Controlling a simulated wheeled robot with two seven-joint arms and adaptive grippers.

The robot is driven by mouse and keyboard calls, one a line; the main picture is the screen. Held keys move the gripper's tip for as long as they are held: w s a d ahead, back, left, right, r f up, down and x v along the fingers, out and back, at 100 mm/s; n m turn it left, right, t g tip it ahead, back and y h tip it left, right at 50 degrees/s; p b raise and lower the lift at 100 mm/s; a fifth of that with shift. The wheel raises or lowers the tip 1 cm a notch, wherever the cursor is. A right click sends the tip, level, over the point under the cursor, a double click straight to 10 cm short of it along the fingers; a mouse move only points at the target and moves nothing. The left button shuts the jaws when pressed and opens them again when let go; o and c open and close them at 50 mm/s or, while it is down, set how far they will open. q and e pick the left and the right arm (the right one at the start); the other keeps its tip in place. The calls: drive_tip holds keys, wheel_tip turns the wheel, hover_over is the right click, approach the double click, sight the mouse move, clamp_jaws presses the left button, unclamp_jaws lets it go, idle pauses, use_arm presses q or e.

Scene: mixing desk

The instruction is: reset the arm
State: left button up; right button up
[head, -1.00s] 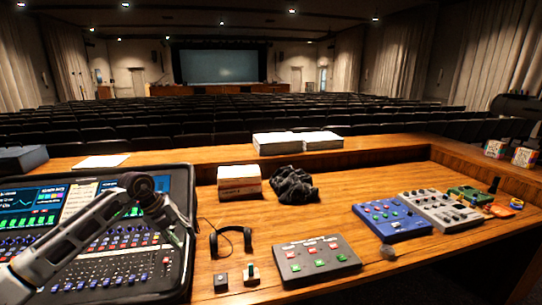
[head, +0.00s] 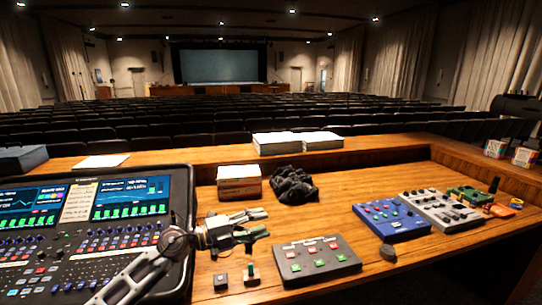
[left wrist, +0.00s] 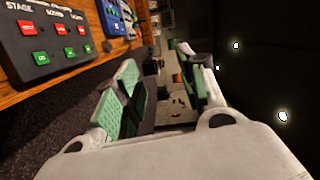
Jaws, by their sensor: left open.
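My left arm reaches in over the mixing console (head: 82,245) from the bottom left in the head view. My left gripper (head: 264,222) points right, with its grey and green fingers spread apart and nothing between them. It is above the desk, between the white box and the grey button box (head: 316,260). In the left wrist view the two fingers (left wrist: 166,88) stand apart on either side of an empty gap. The grey button box also shows at the upper left there (left wrist: 60,38). My right gripper is not in view.
A small switch (head: 251,274) and a black button block (head: 220,282) are in front. A blue box (head: 392,219) and a grey mixer (head: 440,211) stand right.

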use_arm(q)
drive_tip(key=a+f+n+t+y, duration=0.1)
drive_tip(key=a+n+t+y, duration=1.1)
drive_tip(key=n, duration=0.8)
drive_tip(key=s+a+f+n+g+y, duration=0.3)
drive_tip(key=f, duration=0.4)
drive_tip(key=s+a+f+n+g+y, duration=0.2)
drive_tip(key=s+a+f+n+y, duration=0.1)
drive_tip(key=f, duration=0.4)
drive_tip(key=s+f+n+g+h, duration=0.1)
drive_tip(key=s+f+g, duration=0.55)
drive_tip(key=s, duration=0.45)
drive_tip(key=s+f+n+g+h, duration=0.1)
drive_tip(key=s+f+g, duration=0.5)
drive_tip(key=s, duration=0.6)
wheel_tip(320, 180, down, 34)
drive_tip(key=s+a, duration=0.1)
drive_tip(key=s, duration=0.1)
drive_tip(key=s+a+f, duration=0.2)
drive_tip(key=s+f, duration=0.7)
drive_tip(key=s, duration=0.2)
drive_tip(key=s+a+f, duration=0.3)
drive_tip(key=s+f, duration=0.7)
drive_tip(key=shift+s+a+f+m+g+y, duration=0.3)
drive_tip(key=shift+s+m+g, duration=0.05)
drive_tip(key=shift+m, duration=0.05)
